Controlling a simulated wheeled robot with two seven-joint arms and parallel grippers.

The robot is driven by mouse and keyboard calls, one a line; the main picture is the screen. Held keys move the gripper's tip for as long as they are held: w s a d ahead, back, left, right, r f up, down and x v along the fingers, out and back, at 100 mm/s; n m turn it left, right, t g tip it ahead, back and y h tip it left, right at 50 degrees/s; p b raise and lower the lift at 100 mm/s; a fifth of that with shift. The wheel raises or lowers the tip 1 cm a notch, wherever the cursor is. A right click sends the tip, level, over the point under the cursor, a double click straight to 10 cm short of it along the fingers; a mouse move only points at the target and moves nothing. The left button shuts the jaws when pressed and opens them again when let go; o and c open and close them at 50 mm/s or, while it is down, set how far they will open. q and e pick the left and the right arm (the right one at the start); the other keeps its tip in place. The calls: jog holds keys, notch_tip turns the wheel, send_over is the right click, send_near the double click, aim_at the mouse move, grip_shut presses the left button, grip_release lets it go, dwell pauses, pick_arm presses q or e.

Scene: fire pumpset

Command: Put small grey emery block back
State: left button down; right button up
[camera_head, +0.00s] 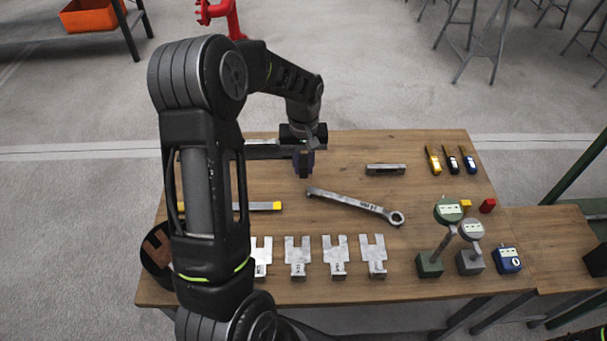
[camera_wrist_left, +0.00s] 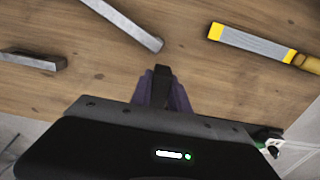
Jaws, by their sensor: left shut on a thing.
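My left gripper (camera_head: 304,165) hangs over the back middle of the wooden table (camera_head: 345,150), its fingers pointing down. In the left wrist view the purple fingers (camera_wrist_left: 162,92) are shut on a small dark grey block (camera_wrist_left: 161,73), which I take to be the small grey emery block. Only its end shows between the fingers. In the head view I cannot make the block out from the fingers, or tell how high it is above the tabletop. My right gripper is not in view.
A wrench (camera_head: 352,204) lies just in front of the gripper. A grey bar (camera_head: 385,169) lies to its right and a yellow-ended bar (camera_head: 263,206) to its left. Slotted plates (camera_head: 336,257) line the front. Gauges (camera_head: 447,213) stand at the right. Bare wood surrounds the gripper.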

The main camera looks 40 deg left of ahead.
aim_at(303, 175)
pick_arm(q)
jog(key=shift+f, duration=0.1)
jog(key=shift+f, duration=1.85)
jog(key=shift+f, duration=0.2)
jog(key=c, duration=1.3)
grip_release()
jog(key=shift+o, duration=0.2)
jog(key=shift+r, duration=0.15)
notch_tip(303, 175, up, 12)
jog(key=shift+r, duration=0.1)
